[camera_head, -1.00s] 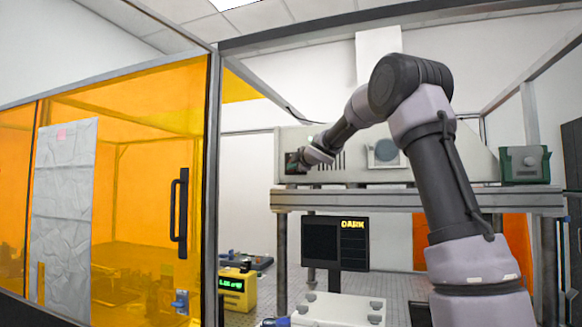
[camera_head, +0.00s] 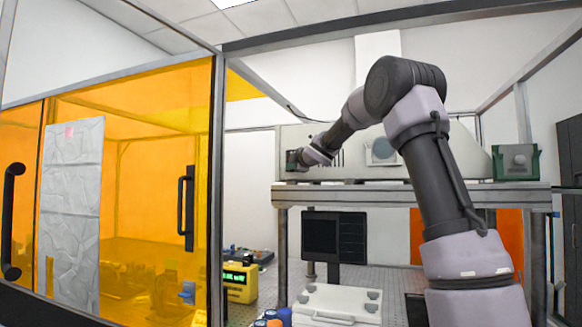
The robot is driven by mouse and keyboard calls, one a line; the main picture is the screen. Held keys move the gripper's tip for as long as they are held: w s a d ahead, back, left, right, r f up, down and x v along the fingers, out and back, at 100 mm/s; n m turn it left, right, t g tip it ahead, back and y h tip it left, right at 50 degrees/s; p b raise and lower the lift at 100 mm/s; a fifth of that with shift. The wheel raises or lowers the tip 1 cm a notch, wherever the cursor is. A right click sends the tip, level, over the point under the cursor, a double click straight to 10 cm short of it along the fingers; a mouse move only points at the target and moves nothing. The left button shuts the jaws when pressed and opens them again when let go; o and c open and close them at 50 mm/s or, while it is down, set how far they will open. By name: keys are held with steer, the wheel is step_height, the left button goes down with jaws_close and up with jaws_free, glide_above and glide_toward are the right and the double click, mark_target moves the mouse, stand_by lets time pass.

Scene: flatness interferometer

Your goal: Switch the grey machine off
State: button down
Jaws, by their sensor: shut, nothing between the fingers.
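My gripper (camera_head: 299,160) is at this panel, shut and empty, small in the view. I cannot tell whether it touches the panel, and any switch there is hidden or too small to make out. My arm covers part of the machine's front. A dark monitor (camera_head: 320,236) below the shelf is blank.
A green box (camera_head: 515,162) stands at the shelf's right end. Below are a yellow device (camera_head: 238,282) with a lit green display and a white case (camera_head: 337,305). Orange framed panels (camera_head: 145,190) with black handles (camera_head: 186,208) fill the left. The metal shelf edge (camera_head: 400,197) runs under the machine.

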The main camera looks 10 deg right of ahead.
steer(key=s+d+f, duration=0.1)
steer(key=s+d, duration=0.1)
steer(key=s, duration=0.8)
steer(key=shift+s+f, duration=0.15)
steer(key=shift+s, duration=0.05)
steer(key=shift+d, duration=0.1)
steer(key=s+d+f+m+g+h, duration=0.1)
steer(key=s+d+f+m+h, duration=0.2)
steer(key=s+m, duration=0.4)
steer(key=s+d+m+g+h, duration=0.2)
steer(key=s+d+m, duration=0.35)
steer(key=s, duration=0.45)
steer(key=s+a+f+m+g, duration=0.1)
steer(key=s+f+m+g, duration=0.1)
steer(key=s, duration=0.6)
steer(key=s+a+f+m+g+y, duration=0.1)
steer(key=s+a+f+m+g, duration=0.1)
steer(key=s+f+m, duration=0.3)
steer(key=s+a+f+m+g+y, duration=0.1)
steer(key=s+a+f+m, duration=0.1)
steer(key=s+f+m, duration=0.2)
steer(key=s+f, duration=0.3)
steer(key=s, duration=0.4)
steer(key=shift+s+a+g, duration=0.2)
steer(key=shift+s+g, duration=0.15)
steer(key=shift+g, duration=0.05)
steer(key=shift+d, duration=0.15)
